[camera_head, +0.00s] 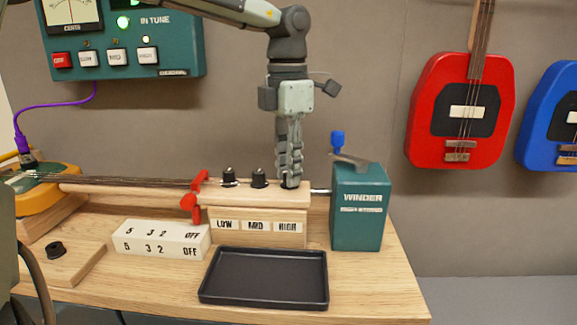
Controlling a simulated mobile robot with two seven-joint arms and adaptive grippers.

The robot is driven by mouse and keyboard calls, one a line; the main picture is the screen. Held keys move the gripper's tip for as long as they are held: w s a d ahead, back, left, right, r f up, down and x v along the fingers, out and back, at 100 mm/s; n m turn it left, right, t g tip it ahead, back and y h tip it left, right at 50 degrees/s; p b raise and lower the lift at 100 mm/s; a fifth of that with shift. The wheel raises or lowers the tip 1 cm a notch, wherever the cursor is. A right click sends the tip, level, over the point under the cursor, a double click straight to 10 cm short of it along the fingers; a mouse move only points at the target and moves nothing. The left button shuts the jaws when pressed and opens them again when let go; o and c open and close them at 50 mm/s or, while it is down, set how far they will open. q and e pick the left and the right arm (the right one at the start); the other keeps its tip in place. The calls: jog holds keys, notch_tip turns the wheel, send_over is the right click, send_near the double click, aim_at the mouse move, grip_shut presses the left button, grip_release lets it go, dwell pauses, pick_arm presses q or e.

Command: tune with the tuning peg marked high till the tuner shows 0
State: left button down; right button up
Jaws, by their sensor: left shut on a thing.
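My left gripper (290,178) points straight down over the right end of the wooden peg block and is shut on the peg above the HIGH label (287,227); its fingers mostly hide that peg. The black pegs above LOW (229,176) and MED (259,178) stand free to its left. The tuner (125,40) hangs on the wall at the upper left. Its dial (72,15) is cut by the top edge, so I cannot read the needle. My right gripper is not in view.
A teal winder box (360,215) with a blue-knobbed crank stands close right of the peg block. A red clamp (190,203) sits at the block's left end. A black tray (265,278) and a white numbered block (160,240) lie in front. Guitars (485,135) hang at right.

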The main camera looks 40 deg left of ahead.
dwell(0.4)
pick_arm(q)
jog(key=c, duration=1.4)
grip_release()
jog(key=shift+o, duration=0.2)
notch_tip(320, 180, up, 12)
jog(key=shift+a, duration=0.1)
